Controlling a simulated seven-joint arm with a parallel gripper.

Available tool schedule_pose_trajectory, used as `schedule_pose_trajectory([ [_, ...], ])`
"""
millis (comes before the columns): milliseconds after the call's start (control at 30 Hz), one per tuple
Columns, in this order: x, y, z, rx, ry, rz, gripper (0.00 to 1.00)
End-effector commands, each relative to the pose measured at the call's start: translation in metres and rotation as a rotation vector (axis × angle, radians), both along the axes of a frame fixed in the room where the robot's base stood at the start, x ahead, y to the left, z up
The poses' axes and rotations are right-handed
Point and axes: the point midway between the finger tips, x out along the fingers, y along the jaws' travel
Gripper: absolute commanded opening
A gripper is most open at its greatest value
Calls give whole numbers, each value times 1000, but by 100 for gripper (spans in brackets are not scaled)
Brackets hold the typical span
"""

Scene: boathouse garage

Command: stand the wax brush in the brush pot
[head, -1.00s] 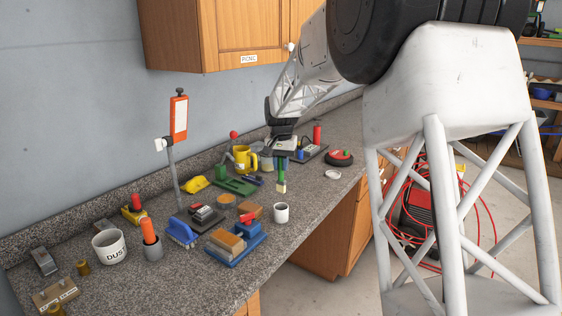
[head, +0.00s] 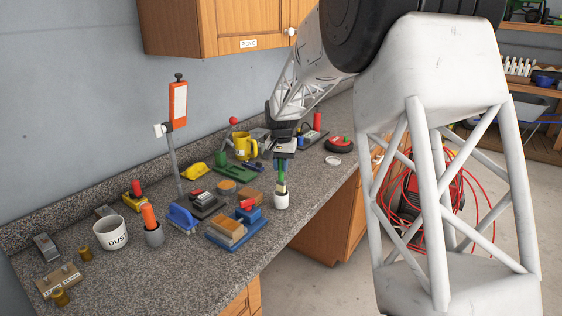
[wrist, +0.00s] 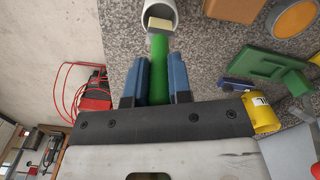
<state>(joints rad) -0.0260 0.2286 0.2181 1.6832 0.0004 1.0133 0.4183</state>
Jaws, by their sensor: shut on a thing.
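The wax brush (head: 282,173) has a green handle and a pale, cream-coloured end pointing down. My gripper (head: 281,161) is shut on the handle; in the wrist view its blue fingers (wrist: 158,75) sit on both sides of the green handle (wrist: 158,62). The brush pot (head: 281,203) is a small white cup standing upright near the counter's front edge. The brush's lower end is at the pot's mouth. In the wrist view it overlaps the pot's rim (wrist: 175,10); I cannot tell how far inside it is.
A blue tray (head: 224,244) with a sanding block lies left of the pot. A white lid (head: 333,160) lies to the right. The counter's front edge is close.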

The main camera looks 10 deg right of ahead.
Motion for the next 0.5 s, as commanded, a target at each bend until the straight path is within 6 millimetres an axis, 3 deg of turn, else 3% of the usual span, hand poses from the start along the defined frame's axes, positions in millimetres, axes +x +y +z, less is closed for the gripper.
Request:
schedule_pose_trajectory([
  [500, 0, 0, -28, 0, 0, 0, 0],
])
